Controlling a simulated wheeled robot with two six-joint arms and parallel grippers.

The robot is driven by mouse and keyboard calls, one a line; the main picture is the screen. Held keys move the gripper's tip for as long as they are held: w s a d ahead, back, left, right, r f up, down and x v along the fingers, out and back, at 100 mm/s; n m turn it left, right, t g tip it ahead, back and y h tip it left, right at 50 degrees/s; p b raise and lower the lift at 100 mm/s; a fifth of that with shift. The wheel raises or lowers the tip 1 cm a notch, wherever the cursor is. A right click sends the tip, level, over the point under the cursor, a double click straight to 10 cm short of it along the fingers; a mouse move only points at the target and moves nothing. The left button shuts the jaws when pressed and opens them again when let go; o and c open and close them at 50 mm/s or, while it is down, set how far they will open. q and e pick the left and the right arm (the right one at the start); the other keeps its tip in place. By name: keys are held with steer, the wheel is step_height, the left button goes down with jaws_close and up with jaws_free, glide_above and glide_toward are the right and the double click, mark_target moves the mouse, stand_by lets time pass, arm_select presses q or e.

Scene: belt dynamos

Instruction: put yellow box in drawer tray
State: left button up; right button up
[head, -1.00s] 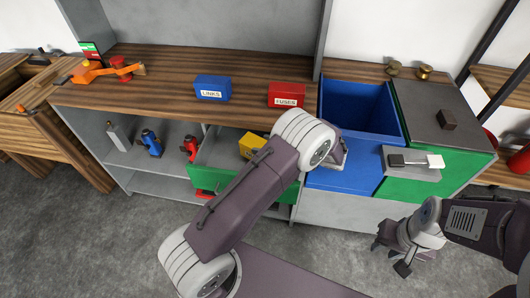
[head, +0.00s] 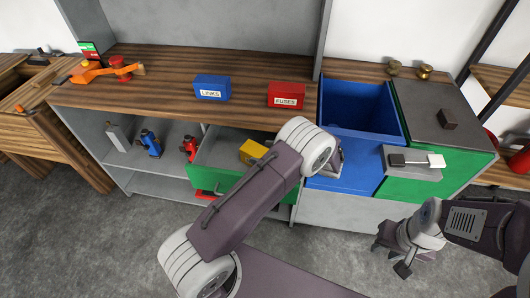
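A yellow box (head: 253,151) shows just left of my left arm's pale joint, over the inside of an open drawer tray (head: 221,153) with a green front (head: 228,184). It looks to lie in the tray at its right side; my arm hides part of that area, so contact cannot be told. My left arm crosses in front of the drawer, and its gripper is hidden behind its own links. My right gripper (head: 390,259) is open and empty, low over the floor in front of the cabinet at right.
A blue LINKS box (head: 212,87) and a red FUSES box (head: 286,95) stand on the wooden top. An open blue bin (head: 361,105) is right of them, beside a green-fronted unit (head: 418,190).

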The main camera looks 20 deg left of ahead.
arm_select(q)
steer(key=shift+d+r, duration=0.2)
steer(key=shift+r, duration=0.05)
steer(key=v, duration=1.1)
steer(key=shift+d, duration=0.25)
steer(key=shift+r, duration=0.15)
